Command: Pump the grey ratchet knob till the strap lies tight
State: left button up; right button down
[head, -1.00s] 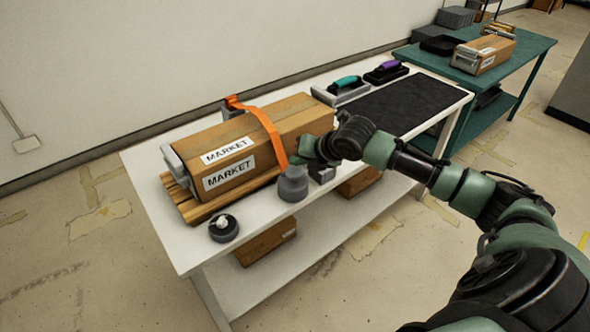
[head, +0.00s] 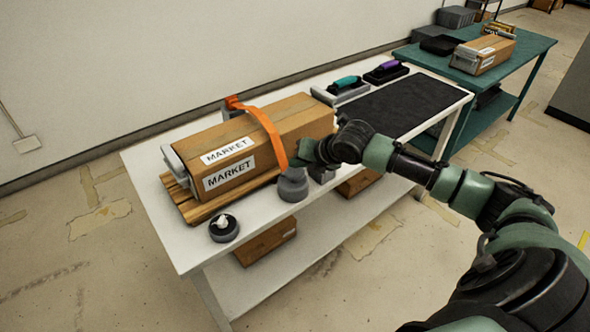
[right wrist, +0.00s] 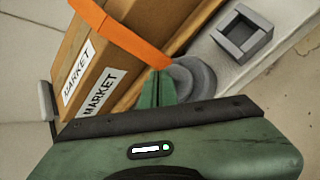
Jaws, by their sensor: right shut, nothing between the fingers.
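The grey ratchet knob (head: 293,189) is a stepped round piece on the white table, in front of the box; it also shows in the right wrist view (right wrist: 200,77). The orange strap (head: 264,122) runs over the cardboard box (head: 300,112) marked MARKET and comes down by the knob. Its far end stands up above the box's back edge. My right gripper (head: 303,157) is shut and empty, with its fingertips close above the knob. In the right wrist view the green fingers (right wrist: 157,90) cover part of the knob; I cannot tell if they touch it. My left gripper is not in view.
A hollow grey square block (right wrist: 243,35) stands right of the knob. A dark round piece with a white top (head: 223,227) is at the table's front left. The box lies on wooden slats (head: 195,212). Two handled tools and a black mat (head: 405,105) lie farther right.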

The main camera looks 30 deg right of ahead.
aim_at(298, 172)
jog(key=shift+f+b, duration=0.5)
jog(key=shift+f, duration=0.75)
dwell(0.7)
jog(key=shift+r, duration=0.1)
jog(key=shift+r+p, duration=1.5)
jog(key=shift+r, duration=0.05)
jog(key=shift+r+p, duration=0.25)
jog(key=shift+p, duration=0.05)
notch_tip(298, 172, up, 5)
jog(key=p, duration=0.4)
jog(key=shift+f+p, duration=0.2)
jog(key=shift+p, duration=0.15)
jog(key=shift+f, duration=0.1)
dwell(1.6)
